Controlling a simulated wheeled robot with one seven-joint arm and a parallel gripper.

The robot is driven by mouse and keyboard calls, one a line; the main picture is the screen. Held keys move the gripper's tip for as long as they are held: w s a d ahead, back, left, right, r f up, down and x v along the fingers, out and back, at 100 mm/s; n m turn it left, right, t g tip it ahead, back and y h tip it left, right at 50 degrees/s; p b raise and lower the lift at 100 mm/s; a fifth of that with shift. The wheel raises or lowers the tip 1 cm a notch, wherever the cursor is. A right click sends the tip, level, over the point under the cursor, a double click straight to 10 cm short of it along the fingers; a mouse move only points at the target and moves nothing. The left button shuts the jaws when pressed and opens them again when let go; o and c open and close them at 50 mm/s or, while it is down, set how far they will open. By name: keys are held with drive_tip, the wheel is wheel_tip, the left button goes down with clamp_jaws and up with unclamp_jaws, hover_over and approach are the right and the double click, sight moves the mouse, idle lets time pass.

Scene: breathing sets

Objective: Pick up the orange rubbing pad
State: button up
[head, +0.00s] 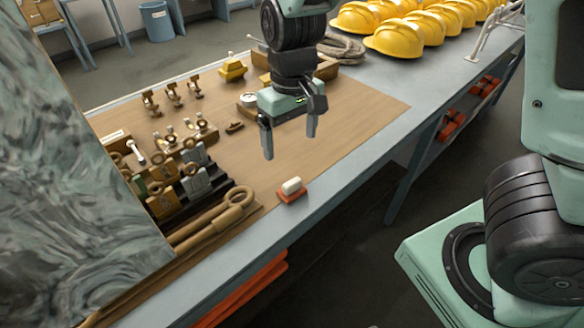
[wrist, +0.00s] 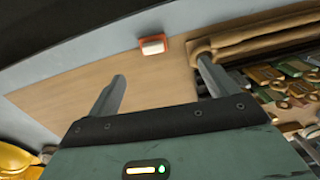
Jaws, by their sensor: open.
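The orange rubbing pad (head: 291,195) lies near the front edge of the bench, with a white block-shaped top over an orange base. It also shows in the wrist view (wrist: 153,45) at the top centre, beyond the fingertips. My gripper (head: 290,146) is open and empty above the brown board, behind the pad and apart from it. In the wrist view its two fingers (wrist: 160,70) are spread wide, with bare board between them.
Brown handles (head: 215,218) lie just left of the pad, beside a rack of small tools (head: 180,180). Yellow helmets (head: 405,35) line the back right of the bench. A grey slab (head: 70,180) stands at left. The board's right part is clear.

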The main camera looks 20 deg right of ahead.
drive_tip(key=w+r, duration=0.1)
drive_tip(key=p, duration=0.1)
hover_over(292, 182)
wheel_tip(292, 182, down, 11)
drive_tip(key=shift+d+f, duration=0.1)
drive_tip(key=shift+d, duration=0.05)
drive_tip(key=shift+f+p, duration=0.7)
drive_tip(key=shift+f, duration=2.4)
drive_tip(key=shift+c, duration=0.3)
drive_tip(key=c, duration=1)
